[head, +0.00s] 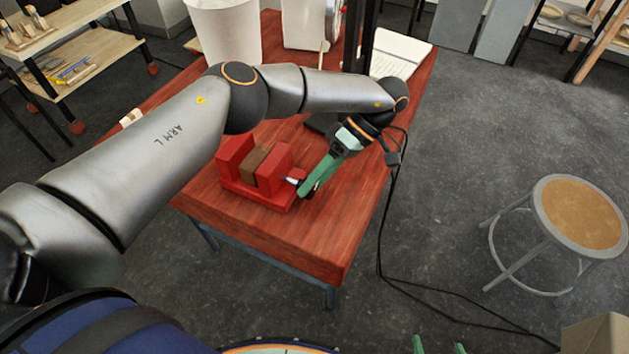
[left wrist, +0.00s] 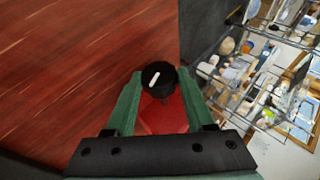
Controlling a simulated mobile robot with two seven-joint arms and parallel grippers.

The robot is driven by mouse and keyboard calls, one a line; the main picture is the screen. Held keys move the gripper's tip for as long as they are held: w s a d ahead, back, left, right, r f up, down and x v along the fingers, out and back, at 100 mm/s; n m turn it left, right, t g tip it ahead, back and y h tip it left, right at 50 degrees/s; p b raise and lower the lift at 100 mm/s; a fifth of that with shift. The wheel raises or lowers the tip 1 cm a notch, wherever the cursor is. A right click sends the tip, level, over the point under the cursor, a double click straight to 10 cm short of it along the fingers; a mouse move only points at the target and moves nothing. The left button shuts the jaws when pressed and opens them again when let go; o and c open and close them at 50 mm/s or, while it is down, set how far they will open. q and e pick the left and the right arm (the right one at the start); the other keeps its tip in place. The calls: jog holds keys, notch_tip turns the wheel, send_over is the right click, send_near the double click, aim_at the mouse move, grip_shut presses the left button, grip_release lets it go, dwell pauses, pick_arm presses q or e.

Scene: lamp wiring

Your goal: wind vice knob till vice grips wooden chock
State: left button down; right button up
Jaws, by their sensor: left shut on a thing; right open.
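The red vice (head: 229,155) sits on the wooden table near its front edge. The brown wooden chock (head: 256,166) stands between its two red jaws; I cannot tell whether both jaws touch it. My left gripper (head: 304,188) is at the vice's right end, its green fingers shut on the knob. In the left wrist view the black round knob (left wrist: 154,88) with a slanted white mark sits between the fingertips, with red vice body (left wrist: 165,117) behind it. My right gripper (head: 439,346) shows only its green fingertips at the bottom edge, apart and empty.
The red-brown table (head: 300,240) is clear in front of the vice. A white bucket (head: 226,35) and an open book (head: 396,55) stand further back. A stool (head: 578,215) is on the right. A black cable (head: 385,240) hangs beside the table.

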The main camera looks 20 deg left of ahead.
dwell(0.4)
pick_arm(q)
jog(key=shift+c, duration=1.3)
grip_release()
